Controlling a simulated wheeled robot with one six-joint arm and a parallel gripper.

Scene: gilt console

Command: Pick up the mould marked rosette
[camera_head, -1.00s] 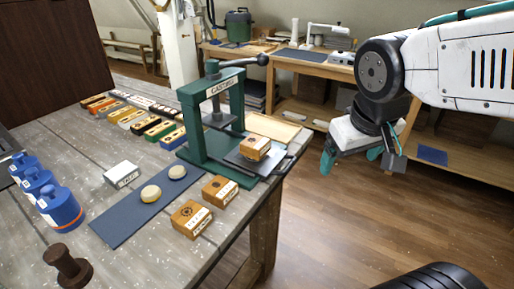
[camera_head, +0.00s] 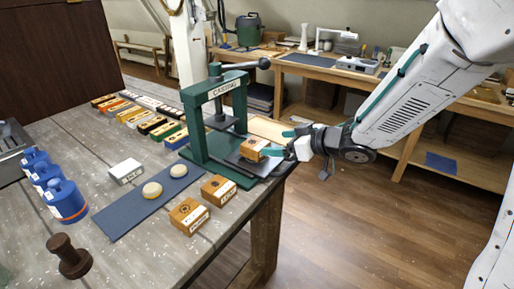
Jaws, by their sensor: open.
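Three small wooden moulds with white labels are in view. One mould (camera_head: 253,148) sits on the dark plate of the green press (camera_head: 190,122). A second mould (camera_head: 218,189) stands on the bench in front of the press, and a third mould (camera_head: 188,216) stands nearer the front left. Each has a dark mark on top; the marks and labels are too small to read, so I cannot tell which is rosette. My gripper (camera_head: 277,143) is open, its teal fingers just right of the mould on the press. One fingertip overlaps that mould's right side in view; contact is unclear.
A blue mat (camera_head: 125,217) holds two round pale pieces, with a white labelled block (camera_head: 126,171) beside it. Blue weights (camera_head: 67,202) and a dark wooden stamp (camera_head: 69,257) stand at left. The press's lever (camera_head: 245,65) sticks out above. The bench's right edge is close.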

